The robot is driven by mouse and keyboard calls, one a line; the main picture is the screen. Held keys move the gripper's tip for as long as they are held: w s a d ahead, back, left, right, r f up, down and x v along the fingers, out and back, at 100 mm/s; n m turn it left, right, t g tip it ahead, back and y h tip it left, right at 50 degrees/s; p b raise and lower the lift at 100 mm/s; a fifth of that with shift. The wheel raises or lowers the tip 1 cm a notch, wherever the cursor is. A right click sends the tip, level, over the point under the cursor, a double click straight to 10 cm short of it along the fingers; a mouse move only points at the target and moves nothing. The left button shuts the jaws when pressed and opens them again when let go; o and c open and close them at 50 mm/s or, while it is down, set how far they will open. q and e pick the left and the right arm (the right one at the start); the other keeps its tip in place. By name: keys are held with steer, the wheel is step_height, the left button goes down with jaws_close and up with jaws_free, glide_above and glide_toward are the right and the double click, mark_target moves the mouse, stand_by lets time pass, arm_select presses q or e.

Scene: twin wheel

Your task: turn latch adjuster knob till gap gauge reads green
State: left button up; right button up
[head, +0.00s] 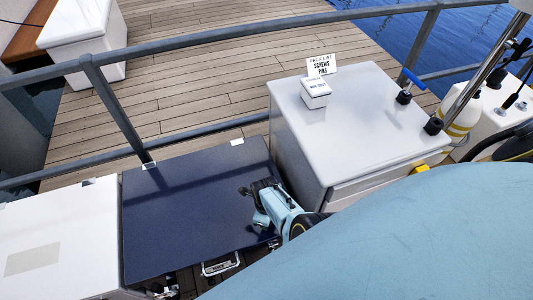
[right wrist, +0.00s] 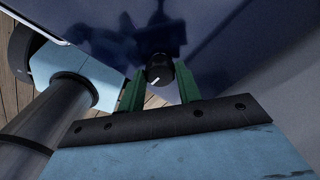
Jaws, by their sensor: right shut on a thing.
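A small black knob (right wrist: 160,68) with a white pointer line shows in the right wrist view, against a glossy dark blue surface (right wrist: 225,40). My right gripper (right wrist: 160,86) has its two green fingers on either side of the knob and is shut on it. In the head view my light blue right arm reaches the right edge of the dark blue panel (head: 185,205); its fingers and the knob cannot be made out there. A silver latch-like fitting (head: 220,265) shows below the panel's front edge. No gauge reading can be made out. My left gripper is not in view.
A white box (head: 55,240) adjoins the panel's left. A grey railing (head: 190,46) crosses behind them.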

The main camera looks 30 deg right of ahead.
steer(key=shift+w+d+r+m, duration=0.15)
steer(key=shift+w+m, duration=0.1)
steer(key=shift+m, duration=0.25)
steer(key=o, duration=1)
steer(key=shift+s, duration=0.15)
step_height(320, 180, up, 13)
steer(key=p, duration=0.6)
